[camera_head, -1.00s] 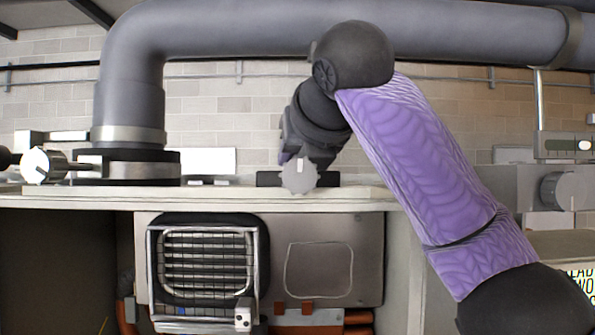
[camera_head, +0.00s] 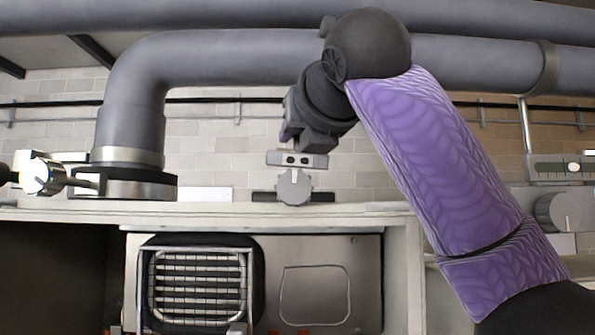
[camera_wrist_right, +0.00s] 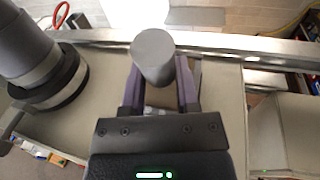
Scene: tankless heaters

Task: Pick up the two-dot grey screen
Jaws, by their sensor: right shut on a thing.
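The two-dot grey screen (camera_head: 297,159) is a small grey bar with two dark dots, in the middle of the head view. My right gripper (camera_head: 290,138) is shut on it and holds it above the shelf, just above a grey round knob (camera_head: 294,187). In the right wrist view, the purple fingers of the right gripper (camera_wrist_right: 160,92) are on either side of a small, mostly hidden piece. A grey rounded cylinder (camera_wrist_right: 153,57) covers the view ahead of the fingers.
A light shelf (camera_head: 375,208) runs across the front. A thick grey pipe (camera_head: 135,125) rises at left beside a white-faced knob (camera_head: 38,176). Another grey screen (camera_head: 560,168) with a knob (camera_head: 556,212) is at right. Below is a wire-grilled unit (camera_head: 200,285).

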